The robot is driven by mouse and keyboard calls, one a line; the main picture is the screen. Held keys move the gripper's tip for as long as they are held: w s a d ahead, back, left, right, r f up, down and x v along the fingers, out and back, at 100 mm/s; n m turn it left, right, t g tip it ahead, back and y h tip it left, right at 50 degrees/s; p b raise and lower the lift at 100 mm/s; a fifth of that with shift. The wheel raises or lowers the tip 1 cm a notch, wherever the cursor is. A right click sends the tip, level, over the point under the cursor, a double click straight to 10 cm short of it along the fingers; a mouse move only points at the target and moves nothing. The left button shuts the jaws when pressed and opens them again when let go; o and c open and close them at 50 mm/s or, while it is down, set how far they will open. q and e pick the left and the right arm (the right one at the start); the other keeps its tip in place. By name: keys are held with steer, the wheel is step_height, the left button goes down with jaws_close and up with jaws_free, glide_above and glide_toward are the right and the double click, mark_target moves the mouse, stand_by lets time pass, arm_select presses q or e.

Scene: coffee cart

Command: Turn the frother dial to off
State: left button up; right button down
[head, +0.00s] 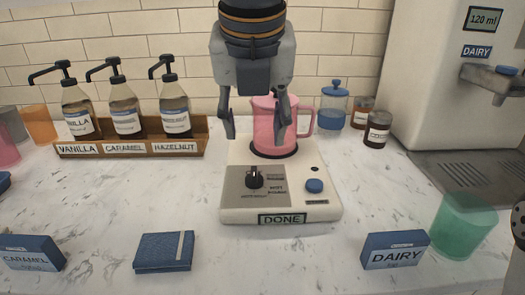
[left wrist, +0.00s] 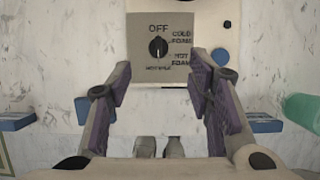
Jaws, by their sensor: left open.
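The frother (head: 232,214) is a cream base with a grey panel and a screen reading DONE. Its black dial (head: 254,177) also shows in the left wrist view (left wrist: 158,47), with OFF above it and COLD FOAM and HOT FOAM at its right. A pale line on the dial runs about upright; I cannot tell which end points. A pink pitcher (head: 275,127) stands on the frother. My left gripper (head: 255,135) is open and points down over the frother, with one finger in front of the pitcher. In the left wrist view its fingers (left wrist: 160,78) are apart, below the dial.
A blue button (head: 314,185) sits right of the dial. Syrup bottles (head: 123,115) stand in a wooden rack behind left. Blue boxes (head: 395,250) and a green cup (head: 463,226) are in front. A dairy dispenser (head: 440,80) is at the right.

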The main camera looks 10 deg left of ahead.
mark_target(254, 171)
arm_select(q)
steer(key=x, duration=1)
steer(key=shift+s+a+f, duration=0.1)
steer(key=shift+s+f, duration=0.15)
steer(key=shift+f, duration=0.2)
jaws_close()
